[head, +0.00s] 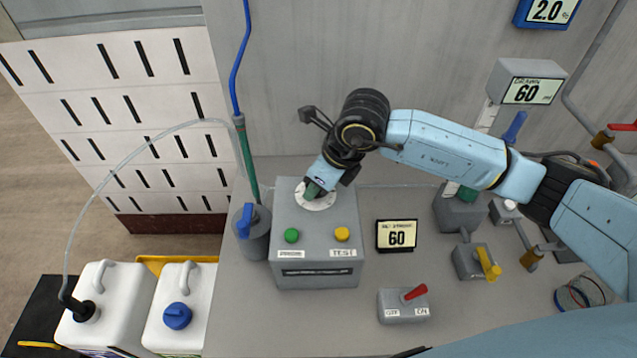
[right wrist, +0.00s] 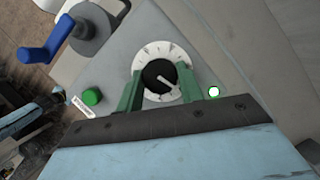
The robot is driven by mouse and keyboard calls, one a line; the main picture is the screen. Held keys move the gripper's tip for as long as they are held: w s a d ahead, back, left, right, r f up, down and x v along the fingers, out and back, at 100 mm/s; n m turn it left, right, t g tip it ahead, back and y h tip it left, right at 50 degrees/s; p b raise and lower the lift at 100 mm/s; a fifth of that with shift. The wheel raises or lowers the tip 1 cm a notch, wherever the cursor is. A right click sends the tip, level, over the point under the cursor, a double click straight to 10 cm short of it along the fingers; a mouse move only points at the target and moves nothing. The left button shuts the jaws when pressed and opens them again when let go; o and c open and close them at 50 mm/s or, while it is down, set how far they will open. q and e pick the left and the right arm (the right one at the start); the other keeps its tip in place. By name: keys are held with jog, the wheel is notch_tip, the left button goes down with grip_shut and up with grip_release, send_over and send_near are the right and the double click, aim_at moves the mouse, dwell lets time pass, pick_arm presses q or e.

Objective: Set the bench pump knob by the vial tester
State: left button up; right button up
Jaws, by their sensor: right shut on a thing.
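The bench pump is a grey box (head: 316,262) with a green button (head: 291,235) and a yellow button (head: 342,234) marked TEST. A white dial (head: 324,203) sits on its top. In the right wrist view the dial (right wrist: 147,55) has dark marks around a black knob (right wrist: 158,73), whose white pointer line slants to the lower right. My right gripper (head: 314,190) is shut on the knob, with its green fingers (right wrist: 160,85) on either side. A small sign (head: 396,234) beside the box reads 60. I cannot tell which thing is the vial tester. My left gripper is out of view.
A grey wall display (head: 531,90) reads 60 and a blue one (head: 546,11) reads 2.0. A red-levered switch box (head: 402,306) and a yellow-handled valve (head: 486,262) stand to the right. White jugs (head: 178,310) stand at left. Bench between sign and switch is clear.

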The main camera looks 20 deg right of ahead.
jog(key=shift+m, duration=0.5)
jog(key=o, duration=1)
jog(key=b+v, duration=0.1)
jog(key=v, duration=1.2)
jog(key=shift+s+a+r, duration=0.15)
jog(key=shift+a+r, duration=0.05)
jog(key=shift+r, duration=0.05)
jog(key=shift+f, duration=0.1)
